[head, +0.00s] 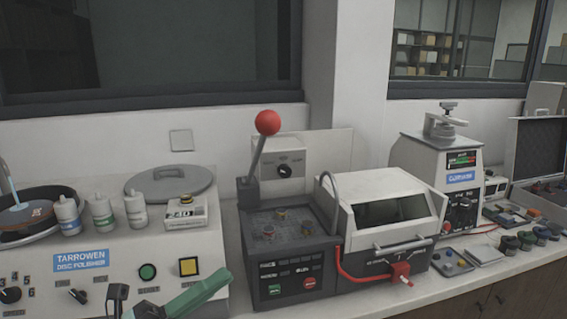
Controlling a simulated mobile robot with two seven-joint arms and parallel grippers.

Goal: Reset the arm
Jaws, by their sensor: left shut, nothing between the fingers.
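My left gripper (222,278) is at the bottom of the head view, in front of the disc polisher's right end. Its green part points up and to the right. It is shut and holds nothing. A dark part of my arm shows at the lower left of it. My right gripper is not in view. A grey lever with a red ball knob (267,123) stands up from the back left of the dark grey machine (290,265), leaning slightly right. The gripper is apart from the lever and to the lower left of it.
The white disc polisher (110,262) fills the left, with several bottles (103,212) and a grey round lid (168,182) on top. A white windowed unit (385,215) with a red hose joins the dark machine. Another press (445,165) and small parts stand right.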

